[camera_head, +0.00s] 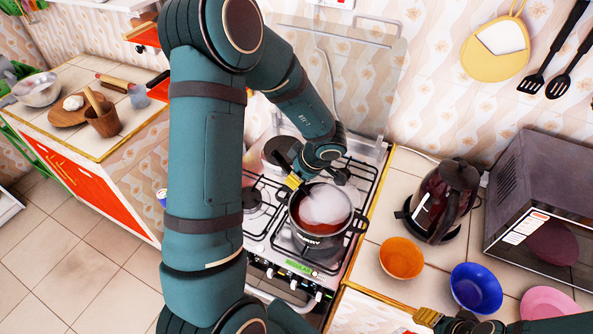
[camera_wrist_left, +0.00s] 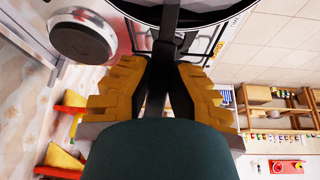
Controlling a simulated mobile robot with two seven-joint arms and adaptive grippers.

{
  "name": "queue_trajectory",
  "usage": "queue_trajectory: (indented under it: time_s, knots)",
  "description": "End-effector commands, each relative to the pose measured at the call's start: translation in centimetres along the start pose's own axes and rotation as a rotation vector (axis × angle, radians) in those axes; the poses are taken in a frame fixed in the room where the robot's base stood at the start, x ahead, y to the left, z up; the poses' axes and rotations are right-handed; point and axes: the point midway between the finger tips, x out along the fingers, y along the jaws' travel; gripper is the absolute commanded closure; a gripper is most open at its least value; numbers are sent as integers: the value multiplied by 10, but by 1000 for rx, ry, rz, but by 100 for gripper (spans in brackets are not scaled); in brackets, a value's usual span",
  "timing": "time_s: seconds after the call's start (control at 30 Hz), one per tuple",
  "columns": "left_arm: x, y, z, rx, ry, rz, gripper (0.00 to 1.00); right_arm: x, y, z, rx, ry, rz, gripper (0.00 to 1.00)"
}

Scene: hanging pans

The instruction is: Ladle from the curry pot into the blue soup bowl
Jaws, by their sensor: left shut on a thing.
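The dark curry pot (camera_head: 312,238) sits on the stove, with reddish-brown curry and a whitish patch showing inside. My left gripper (camera_head: 292,182) is at the pot's upper-left rim. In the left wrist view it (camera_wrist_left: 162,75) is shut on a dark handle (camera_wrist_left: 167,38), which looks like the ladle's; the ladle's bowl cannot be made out. The blue soup bowl (camera_head: 476,288) stands on the counter right of the stove and looks empty. My right gripper (camera_head: 440,319) is at the bottom edge, left of and below the blue bowl; its jaw state is unclear.
An orange bowl (camera_head: 401,258) stands between the pot and the blue bowl. A pink bowl (camera_head: 548,302) is right of the blue bowl. A kettle (camera_head: 441,205) and a microwave (camera_head: 530,200) stand behind the bowls. A raised clear stove lid (camera_head: 352,80) is behind the burners.

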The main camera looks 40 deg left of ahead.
Motion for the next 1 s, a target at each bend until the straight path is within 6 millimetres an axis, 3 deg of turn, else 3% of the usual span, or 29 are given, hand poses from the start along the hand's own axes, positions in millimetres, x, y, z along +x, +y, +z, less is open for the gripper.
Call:
queue_trajectory:
  time_s: [0.57, 0.77, 1.0]
  knots:
    - [35, 0, 20, 0, 0, 1, 100, 45, 16, 6, 3, 2, 6, 53]
    - [36, -1, 12, -7, -180, -1, 100, 31, 11, 4, 3, 3, 5, 53]
    - [32, 0, 8, 1, -222, -3, 100, 8, 3, 1, 1, 1, 2, 53]
